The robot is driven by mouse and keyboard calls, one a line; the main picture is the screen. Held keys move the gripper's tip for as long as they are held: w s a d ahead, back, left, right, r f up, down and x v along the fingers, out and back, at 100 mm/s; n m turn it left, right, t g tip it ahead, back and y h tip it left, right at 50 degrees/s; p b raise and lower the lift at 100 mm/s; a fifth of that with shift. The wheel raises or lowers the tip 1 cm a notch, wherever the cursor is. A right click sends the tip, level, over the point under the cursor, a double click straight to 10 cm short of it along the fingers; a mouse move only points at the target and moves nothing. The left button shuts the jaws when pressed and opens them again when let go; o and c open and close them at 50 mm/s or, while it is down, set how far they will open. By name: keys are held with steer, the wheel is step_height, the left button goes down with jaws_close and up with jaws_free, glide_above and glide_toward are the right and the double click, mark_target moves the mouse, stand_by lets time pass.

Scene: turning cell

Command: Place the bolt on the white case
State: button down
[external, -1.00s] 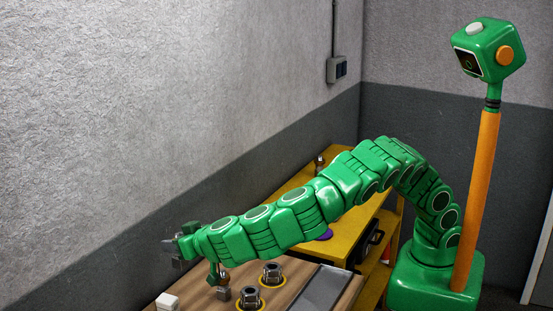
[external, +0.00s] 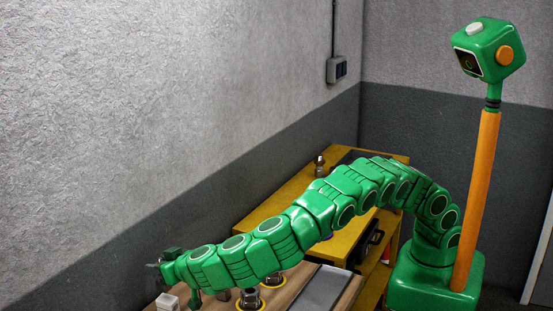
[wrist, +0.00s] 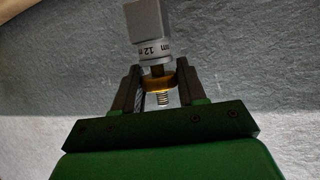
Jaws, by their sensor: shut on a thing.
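The bolt (wrist: 148,25), a thing with a grey head, a light collar marked "12 m" and a brass-coloured threaded shank, is in the wrist view. My gripper (wrist: 158,72) is shut on its brass part, with the grey head standing out beyond the fingers and the threaded end towards the palm. In the external view my gripper (external: 156,268) is at the far left end of my arm, with its fingers hardly visible. The white case (external: 167,301) is a small white block at the lower left, just below my gripper in the picture. The height between them cannot be told.
A dark fitting in a yellow ring (external: 248,299) and a partly hidden grey piece (external: 222,295) stand on the wooden table under my arm. A grey tray (external: 320,288) lies to the right. A yellow bench (external: 276,207) and the textured wall (external: 150,120) are behind.

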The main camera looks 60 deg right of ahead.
steer(key=shift+f, duration=1.35)
steer(key=shift+f, duration=0.15)
steer(key=c, duration=0.6)
jaws_free()
steer(key=shift+c, duration=0.2)
steer(key=shift+s+r, duration=0.25)
steer(key=shift+s, duration=0.05)
steer(key=v, duration=1.1)
steer(key=shift+s, duration=0.2)
steer(key=shift+a+r, duration=0.1)
